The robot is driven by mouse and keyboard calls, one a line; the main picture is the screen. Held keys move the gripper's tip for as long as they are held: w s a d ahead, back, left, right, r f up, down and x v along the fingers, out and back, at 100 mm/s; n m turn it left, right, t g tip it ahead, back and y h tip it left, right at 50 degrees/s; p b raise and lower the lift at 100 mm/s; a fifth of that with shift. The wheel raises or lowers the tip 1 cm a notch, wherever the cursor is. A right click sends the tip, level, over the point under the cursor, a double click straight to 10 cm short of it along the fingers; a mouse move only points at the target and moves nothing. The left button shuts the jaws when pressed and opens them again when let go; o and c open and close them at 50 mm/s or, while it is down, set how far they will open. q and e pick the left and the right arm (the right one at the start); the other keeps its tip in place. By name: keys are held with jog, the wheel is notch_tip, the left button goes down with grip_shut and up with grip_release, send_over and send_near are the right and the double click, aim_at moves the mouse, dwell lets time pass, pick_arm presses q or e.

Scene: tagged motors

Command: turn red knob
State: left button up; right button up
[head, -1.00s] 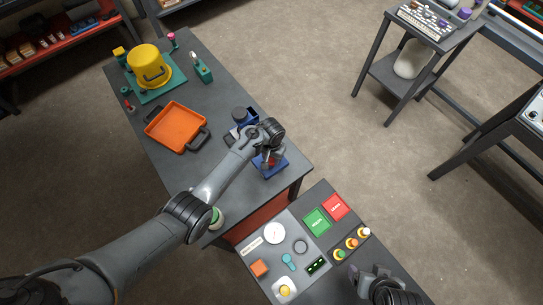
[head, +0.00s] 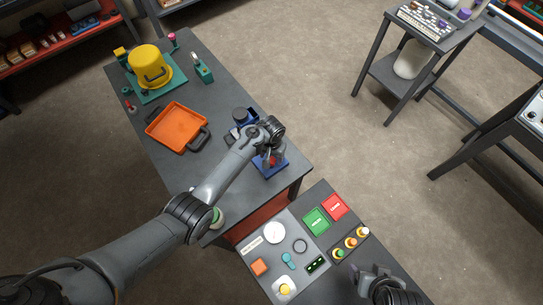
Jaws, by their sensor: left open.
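The red knob (head: 271,160) sits on a blue base (head: 268,173) near the right corner of the dark table. My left gripper (head: 272,160) points down over the knob, with its open fingers on either side of it. The fingers and wrist hide part of the knob, so I cannot tell whether they touch it. My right gripper (head: 374,280) is at the bottom right beside the control panel, and its fingertips are too small to read.
A dark blue item (head: 240,116) is just behind my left wrist. A control panel (head: 285,222) with buttons and dials lies in front. Its red square (head: 336,206) is a separate thing.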

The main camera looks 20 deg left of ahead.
aim_at(271, 159)
pick_arm(q)
notch_tip(271, 159, up, 10)
jog(key=p, duration=0.1)
jog(key=shift+f, duration=0.25)
dwell(0.4)
jog(key=s+a+r+t+p, duration=0.1)
jog(key=s+a+r+p, duration=0.15)
jog(key=s, duration=0.55)
jog(key=s+a+r+t+p, duration=0.1)
jog(key=s+a+r+p, duration=0.2)
jog(key=s, duration=0.4)
jog(key=s+r+m+t+p, duration=0.1)
jog(key=s+r+p, duration=0.4)
jog(key=s+r, duration=0.8)
jog(key=shift+s+r+m+t+p, duration=0.3)
jog(key=shift+s+r+m+p, duration=0.1)
jog(key=shift+s, duration=0.25)
jog(key=shift+c, duration=0.3)
